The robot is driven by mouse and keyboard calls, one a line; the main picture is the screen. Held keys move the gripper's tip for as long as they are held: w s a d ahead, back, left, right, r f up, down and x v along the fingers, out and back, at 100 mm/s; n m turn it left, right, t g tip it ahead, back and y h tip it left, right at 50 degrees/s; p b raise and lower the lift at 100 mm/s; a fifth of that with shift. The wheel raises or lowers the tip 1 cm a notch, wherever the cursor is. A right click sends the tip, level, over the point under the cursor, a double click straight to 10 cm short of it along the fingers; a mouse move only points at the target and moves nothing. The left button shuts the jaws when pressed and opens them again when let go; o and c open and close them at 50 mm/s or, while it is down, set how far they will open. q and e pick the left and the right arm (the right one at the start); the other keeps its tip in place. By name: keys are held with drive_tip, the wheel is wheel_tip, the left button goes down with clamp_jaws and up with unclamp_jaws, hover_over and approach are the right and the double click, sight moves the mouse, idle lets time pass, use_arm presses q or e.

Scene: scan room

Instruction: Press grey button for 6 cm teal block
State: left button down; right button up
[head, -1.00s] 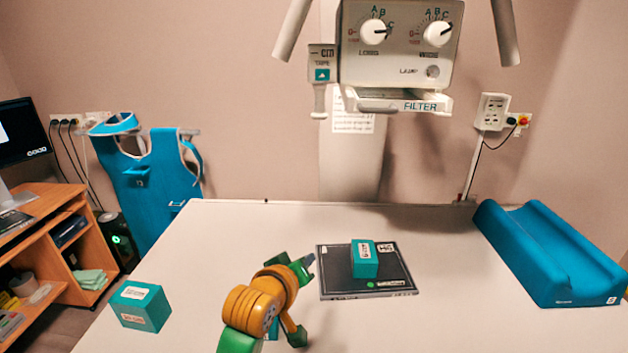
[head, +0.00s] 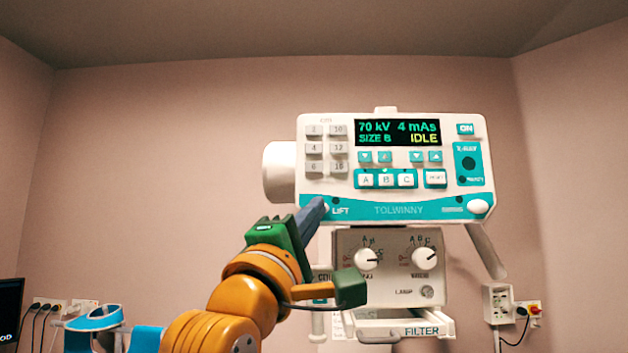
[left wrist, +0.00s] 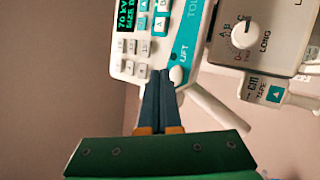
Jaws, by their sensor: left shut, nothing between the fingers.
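The control panel (head: 395,165) of the X-ray unit faces me in the head view. Its grey buttons stand in two columns at its upper left under a "cm" label. The grey button marked 6 (head: 314,167) is at the bottom of the left column; it also shows in the left wrist view (left wrist: 141,71). My left gripper (head: 321,205) is shut and empty, its tips in front of the panel's lower left corner, below the button and beside the "LIFT" label. In the left wrist view its tips (left wrist: 160,73) are right of that button; contact is unclear. The teal block is out of view.
The display (head: 396,133) reads 70 kV, 4 mAs, SIZE B, IDLE. White, rounded knobs sit at the panel's lower corners. The collimator box (head: 390,268) with two dials hangs below, over a filter tray (head: 405,328). A wall socket (head: 498,302) is at right.

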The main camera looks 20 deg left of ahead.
sight(308, 167)
use_arm(q)
drive_tip(key=s+r+n+t+h, duration=0.1)
drive_tip(key=s+r, duration=0.4)
drive_tip(key=r, duration=0.2)
drive_tip(key=shift+s+d+r+t, duration=0.15)
drive_tip(key=shift+s+d+t, duration=0.25)
drive_tip(key=shift+w, duration=0.1)
drive_tip(key=w+p, duration=0.1)
drive_tip(key=w, duration=0.1)
drive_tip(key=w+a+p, duration=0.1)
drive_tip(key=w+p, duration=0.1)
drive_tip(key=w+a+p, duration=0.1)
drive_tip(key=w, duration=0.2)
drive_tip(key=shift+r+p, duration=0.15)
drive_tip(key=shift+p, duration=0.15)
drive_tip(key=shift+w+a+p, duration=0.25)
drive_tip(key=shift+w+p, duration=0.1)
drive_tip(key=shift+w, duration=0.25)
drive_tip(key=shift+w+f, duration=0.1)
drive_tip(key=shift+f, duration=0.1)
idle(0.5)
